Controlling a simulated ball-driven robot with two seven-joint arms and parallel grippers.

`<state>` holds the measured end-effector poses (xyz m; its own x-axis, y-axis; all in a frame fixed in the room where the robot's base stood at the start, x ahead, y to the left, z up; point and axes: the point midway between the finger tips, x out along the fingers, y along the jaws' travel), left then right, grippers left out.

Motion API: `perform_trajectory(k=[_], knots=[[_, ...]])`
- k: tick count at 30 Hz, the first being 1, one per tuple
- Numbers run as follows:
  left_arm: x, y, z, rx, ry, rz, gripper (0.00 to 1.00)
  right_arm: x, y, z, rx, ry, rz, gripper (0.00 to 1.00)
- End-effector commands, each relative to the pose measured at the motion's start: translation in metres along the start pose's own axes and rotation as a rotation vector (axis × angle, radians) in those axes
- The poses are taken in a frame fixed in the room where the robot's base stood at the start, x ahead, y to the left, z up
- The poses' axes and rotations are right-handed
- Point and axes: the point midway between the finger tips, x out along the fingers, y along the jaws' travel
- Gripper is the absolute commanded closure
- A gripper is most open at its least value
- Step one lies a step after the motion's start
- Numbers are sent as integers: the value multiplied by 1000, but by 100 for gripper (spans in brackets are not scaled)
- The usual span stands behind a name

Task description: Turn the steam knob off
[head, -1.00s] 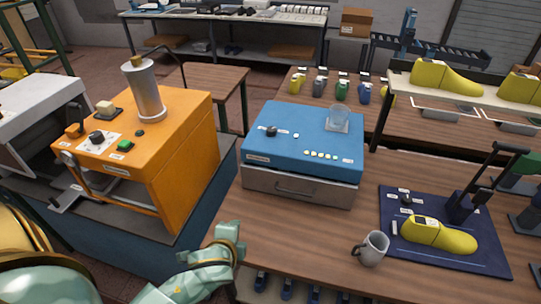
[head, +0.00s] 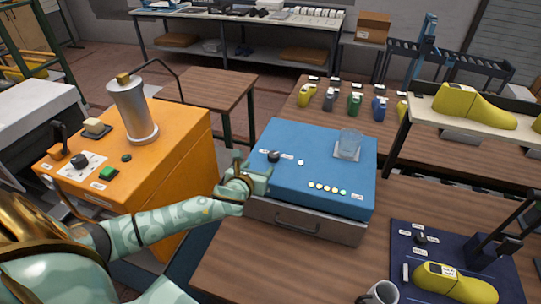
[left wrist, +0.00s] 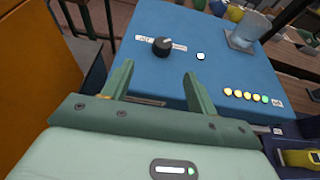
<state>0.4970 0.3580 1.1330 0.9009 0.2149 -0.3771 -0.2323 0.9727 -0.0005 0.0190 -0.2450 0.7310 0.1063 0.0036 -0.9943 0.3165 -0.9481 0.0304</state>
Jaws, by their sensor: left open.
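A black knob (head: 274,156) stands on the top of the blue box (head: 318,150), towards its left, between small white labels that I cannot read. It also shows in the left wrist view as a round black knob (left wrist: 163,46) with a pale pointer mark. My left gripper (head: 254,168) is open and empty over the blue box's front left corner, close to the knob. In the left wrist view its two fingertips (left wrist: 158,72) point towards the knob, which is beyond them and apart from them. My right gripper is out of view.
The blue box carries a glass beaker (head: 348,145), a white button and a row of coloured lights. An orange machine (head: 178,150) with another black knob (head: 80,161) stands at left. A grey mug (head: 380,293) and yellow shoe last (head: 453,283) are at lower right.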

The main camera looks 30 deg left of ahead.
Motion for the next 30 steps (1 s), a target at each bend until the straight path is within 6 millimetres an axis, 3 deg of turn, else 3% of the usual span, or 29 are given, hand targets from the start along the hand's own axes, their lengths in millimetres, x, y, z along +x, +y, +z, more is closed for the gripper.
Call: perform_trajectory(k=[5,13,19,28,30], knots=[[50,0,-1,-5,-2,2,42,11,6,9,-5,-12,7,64],[106,-1,-2,-5,-1,1,42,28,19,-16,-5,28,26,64],[122,-1,-1,-4,1,-1,42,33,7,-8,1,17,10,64],[124,-1,0,-4,0,-1,42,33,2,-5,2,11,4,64],[124,-1,0,-4,0,-1,61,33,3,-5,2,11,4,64]])
